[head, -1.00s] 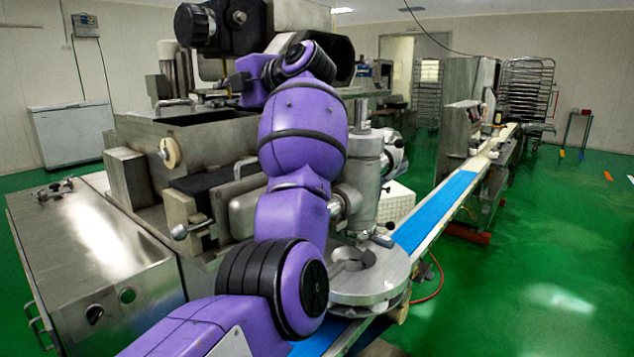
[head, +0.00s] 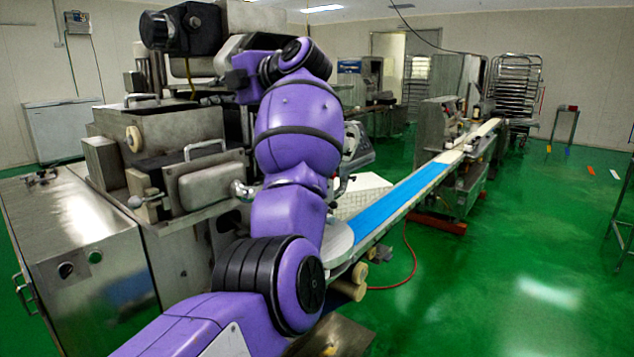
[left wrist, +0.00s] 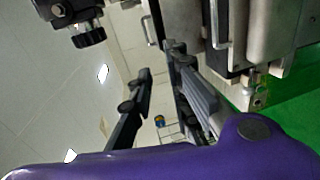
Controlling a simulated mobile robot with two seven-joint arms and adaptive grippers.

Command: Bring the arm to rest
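My purple left arm rises from the lower left of the head view, in front of the steel encrusting machine (head: 205,185). Its wrist bends left near the machine's top. My left gripper (head: 228,82) is small and dark there, hard to make out against the machine. In the left wrist view my left gripper (left wrist: 160,62) shows two dark fingers spread apart with nothing between them. The machine's steel side and a black knob (left wrist: 88,34) show beyond the fingers. My right gripper is in neither view.
A conveyor with a blue belt (head: 405,198) runs from the machine toward the back right. A steel cabinet (head: 85,245) stands at left, a rack (head: 515,85) at the back. A red hose (head: 412,262) lies on the green floor, which is open at right.

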